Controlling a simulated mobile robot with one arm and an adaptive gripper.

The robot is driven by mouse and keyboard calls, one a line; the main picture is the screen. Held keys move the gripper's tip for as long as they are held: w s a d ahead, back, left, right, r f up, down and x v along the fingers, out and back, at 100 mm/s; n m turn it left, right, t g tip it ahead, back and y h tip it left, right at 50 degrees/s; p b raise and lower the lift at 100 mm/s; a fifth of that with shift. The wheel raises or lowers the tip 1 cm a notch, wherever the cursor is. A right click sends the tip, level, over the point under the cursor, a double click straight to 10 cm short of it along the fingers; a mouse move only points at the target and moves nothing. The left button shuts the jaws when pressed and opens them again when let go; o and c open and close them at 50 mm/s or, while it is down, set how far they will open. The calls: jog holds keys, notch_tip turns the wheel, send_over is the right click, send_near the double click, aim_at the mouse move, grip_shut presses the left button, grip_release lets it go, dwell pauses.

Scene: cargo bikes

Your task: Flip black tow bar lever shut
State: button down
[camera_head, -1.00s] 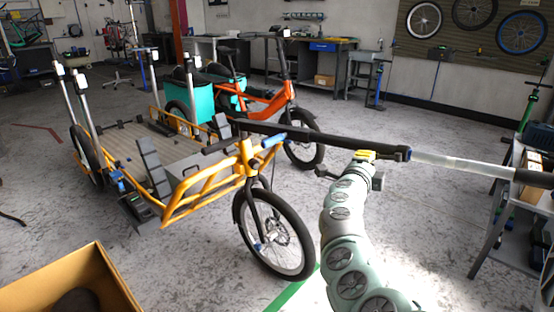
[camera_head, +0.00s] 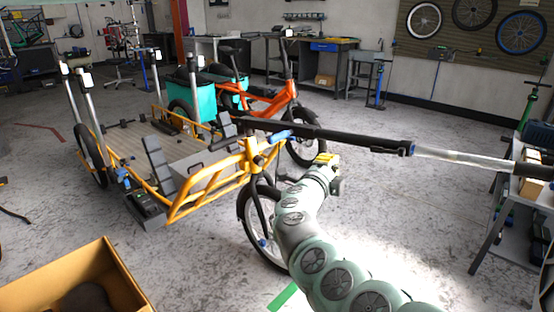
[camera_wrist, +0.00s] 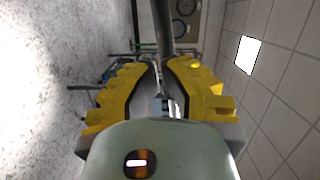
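The tow bar (camera_head: 330,136) runs from the front of the yellow cargo bike (camera_head: 215,180) to the right. It is black, then a silver tube past a joint with a blue part (camera_head: 411,149). A blue part (camera_head: 280,136) also shows near its bike end. I cannot make out a black lever for certain. My gripper (camera_head: 326,158) is just below the black section, beside the bike's front wheel. In the wrist view its yellow fingers (camera_wrist: 161,66) are apart, with nothing clearly held. A dark bar (camera_wrist: 161,25) rises beyond the fingertips; contact cannot be told.
An open cardboard box (camera_head: 75,285) stands at the lower left. A grey work table (camera_head: 500,240) is on the right, under the tow bar's far end. An orange bike (camera_head: 270,98) stands behind. The floor between the bike and the table is clear.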

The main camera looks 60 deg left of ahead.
jog(key=shift+s+a, duration=0.4)
jog(key=shift+s, duration=0.15)
jog(key=shift+f, duration=0.1)
